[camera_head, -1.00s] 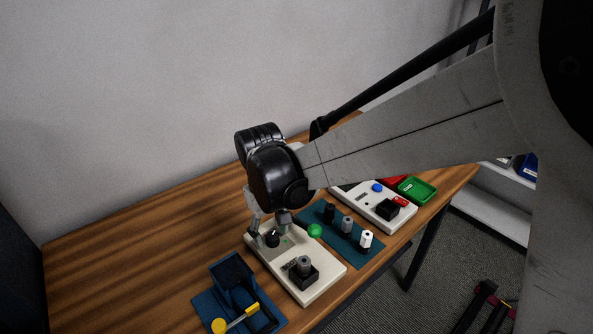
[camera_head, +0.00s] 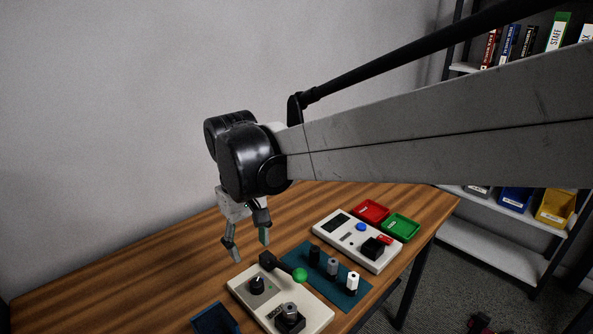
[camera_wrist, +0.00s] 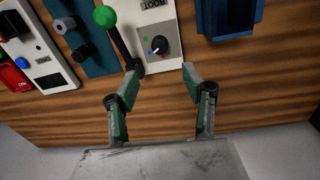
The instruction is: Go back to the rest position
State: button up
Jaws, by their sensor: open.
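My gripper (camera_head: 249,247) is open and empty, raised above the wooden table (camera_head: 190,265) behind the near white panel (camera_head: 315,318). In the wrist view its two fingers (camera_wrist: 158,82) stand apart with bare wood between them. The near panel carries a black knob (camera_head: 257,285), a lever with a green ball (camera_head: 299,275) and a grey cylinder in a black block (camera_head: 289,318). The knob also shows in the wrist view (camera_wrist: 159,45), just beyond the fingertips. Nothing is held.
A teal mat (camera_head: 340,293) with black, grey and white cylinders lies right of the panel. Beyond are a second white panel (camera_head: 350,251), a red tray (camera_head: 371,211) and a green tray (camera_head: 401,227). A blue holder (camera_head: 214,319) is at the front. The table's left side is clear.

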jog(key=s+d+m+t, duration=0.2)
jog(key=s+d+m, duration=0.1)
jog(key=d, duration=0.8)
jog(key=s+d+m+t, duration=0.2)
jog(key=s+d, duration=0.3)
jog(key=d, duration=0.6)
jog(key=s+d+r+m+t, duration=0.1)
jog(key=s+d+m+t, duration=0.2)
jog(key=d, duration=0.9)
jog(key=shift+s+m, duration=0.4)
jog(key=shift+m, duration=0.1)
